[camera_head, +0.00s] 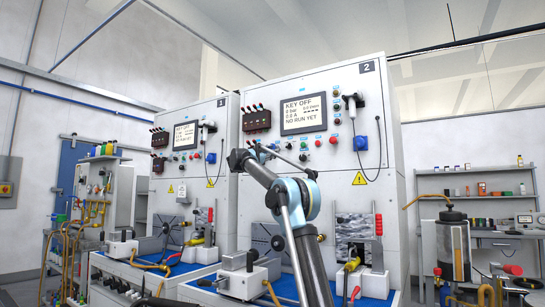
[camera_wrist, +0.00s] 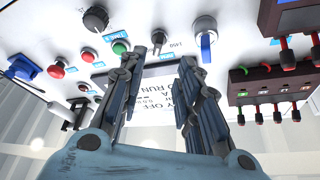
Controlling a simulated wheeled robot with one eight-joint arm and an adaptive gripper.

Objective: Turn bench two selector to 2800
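The bench two selector is most likely the knob with the blue lever (camera_wrist: 205,40) at the upper right of the wrist view. Its lever stands upright in the picture, and a label reading 1450 is to its left. My gripper (camera_wrist: 159,64) is open and empty, with its two fingers apart in front of the panel. The selector is a little above and right of the right fingertip, apparently untouched. In the head view, my gripper (camera_head: 243,158) is at the left part of bench two (camera_head: 348,91), below its display (camera_head: 303,114), and the selector is hard to make out.
Around the selector are a key switch (camera_wrist: 158,40), a green button (camera_wrist: 120,47), a red button (camera_wrist: 57,71) and a black knob (camera_wrist: 95,20). A dark socket block with red plugs (camera_wrist: 268,82) is at the right. Bench one (camera_head: 222,102) stands at left.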

